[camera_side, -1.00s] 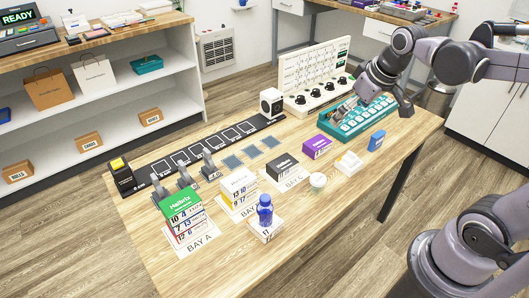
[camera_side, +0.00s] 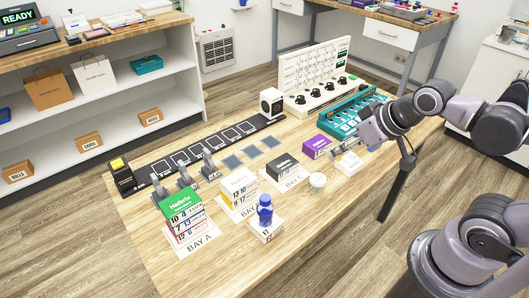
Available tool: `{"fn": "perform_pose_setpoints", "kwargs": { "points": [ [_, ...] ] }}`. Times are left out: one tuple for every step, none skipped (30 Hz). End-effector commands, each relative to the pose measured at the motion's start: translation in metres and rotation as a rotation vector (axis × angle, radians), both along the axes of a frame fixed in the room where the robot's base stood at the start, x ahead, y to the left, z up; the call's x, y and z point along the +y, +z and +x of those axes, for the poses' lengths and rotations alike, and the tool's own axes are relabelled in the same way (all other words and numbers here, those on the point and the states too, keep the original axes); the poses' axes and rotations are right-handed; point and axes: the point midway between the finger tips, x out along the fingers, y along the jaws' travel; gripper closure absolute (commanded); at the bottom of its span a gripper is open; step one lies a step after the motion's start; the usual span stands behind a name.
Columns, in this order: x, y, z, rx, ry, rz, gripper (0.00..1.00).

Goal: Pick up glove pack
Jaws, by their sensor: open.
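No label that I can read says glove pack, so I cannot tell for sure which thing it is. A small white pack or tray (camera_side: 349,166) with a pale yellowish top lies at the right of the table. My gripper (camera_side: 340,150) is just above and behind it in the picture, open, with nothing visible between the fingers. Whether the fingers touch anything is too small to tell. A purple box (camera_side: 317,146) stands just left of the fingers. The small blue item at the table's right side is hidden behind my arm.
A white tub (camera_side: 317,181), a black box (camera_side: 283,166) and a blue bottle (camera_side: 265,209) stand nearby. Stacked boxes (camera_side: 183,217) stand at left. A teal rack (camera_side: 345,118) and a white knob panel (camera_side: 314,80) are behind. The table's front right is clear.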

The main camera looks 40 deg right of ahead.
Motion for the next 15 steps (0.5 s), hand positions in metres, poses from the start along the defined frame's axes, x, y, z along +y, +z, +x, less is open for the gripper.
{"fn": "perform_pose_setpoints", "kwargs": {
  "points": [
    [0.000,0.000,0.000,0.000,0.000,0.000,0.51],
    [0.000,0.000,0.000,0.000,0.000,0.000,0.51],
    [0.000,0.000,0.000,0.001,-0.001,0.000,0.51],
    [-0.001,0.000,0.001,0.002,-0.004,0.001,0.51],
    [-0.002,0.000,0.001,0.003,-0.010,0.001,0.51],
    [-0.004,0.001,0.003,0.007,-0.023,0.004,0.51],
    [-0.007,0.002,0.005,0.011,-0.037,0.007,0.51],
    [-0.010,0.002,0.008,0.016,-0.056,0.011,0.51],
    [-0.015,0.003,0.012,0.025,-0.088,0.016,0.51],
    [-0.020,0.004,0.015,0.034,-0.118,0.022,0.51],
    [-0.026,0.005,0.019,0.042,-0.151,0.027,0.51],
    [-0.035,0.006,0.025,0.054,-0.200,0.036,0.51],
    [-0.041,0.006,0.029,0.064,-0.238,0.044,0.51],
    [-0.049,0.006,0.034,0.073,-0.278,0.050,0.51],
    [-0.058,0.006,0.040,0.084,-0.332,0.059,0.51]
  ]
}}
